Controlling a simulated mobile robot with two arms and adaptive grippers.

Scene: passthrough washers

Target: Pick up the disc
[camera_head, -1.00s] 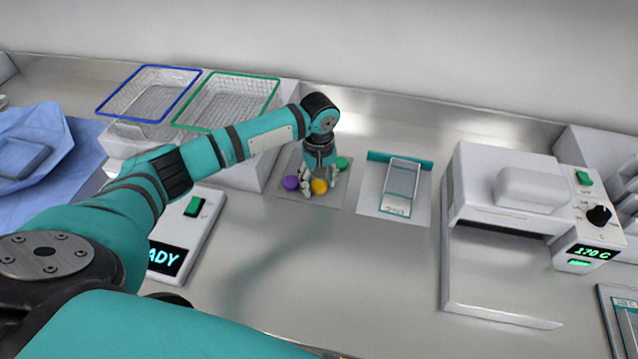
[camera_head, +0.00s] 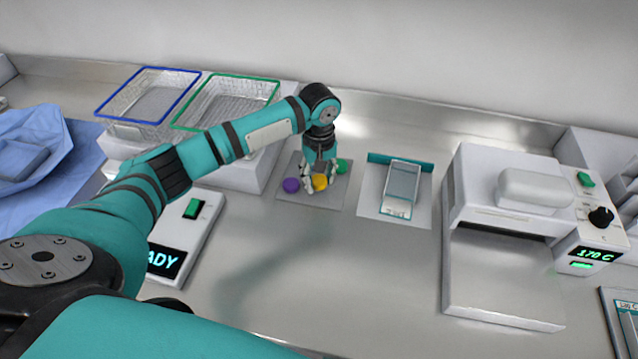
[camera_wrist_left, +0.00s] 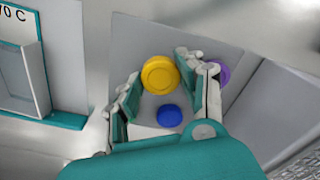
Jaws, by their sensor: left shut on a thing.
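My left gripper (camera_head: 320,182) points down over a grey mat (camera_head: 318,205) and is shut on the yellow disc (camera_head: 320,183). In the left wrist view the yellow disc (camera_wrist_left: 160,75) sits between the fingertips and looks larger than the blue disc (camera_wrist_left: 169,115), which lies on the mat. The purple disc (camera_head: 291,185) lies left of the gripper; in the wrist view it is partly behind a finger (camera_wrist_left: 221,76). The green disc (camera_head: 342,165) lies at the right, partly hidden by the gripper. The blue disc is hidden in the head view. My right gripper is not in view.
Wire baskets with a blue rim (camera_head: 150,93) and a green rim (camera_head: 243,78) stand behind my left arm. A glass-topped plate (camera_head: 402,182) lies right of the mat. A white device (camera_head: 510,200) with a 170 C display stands further right.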

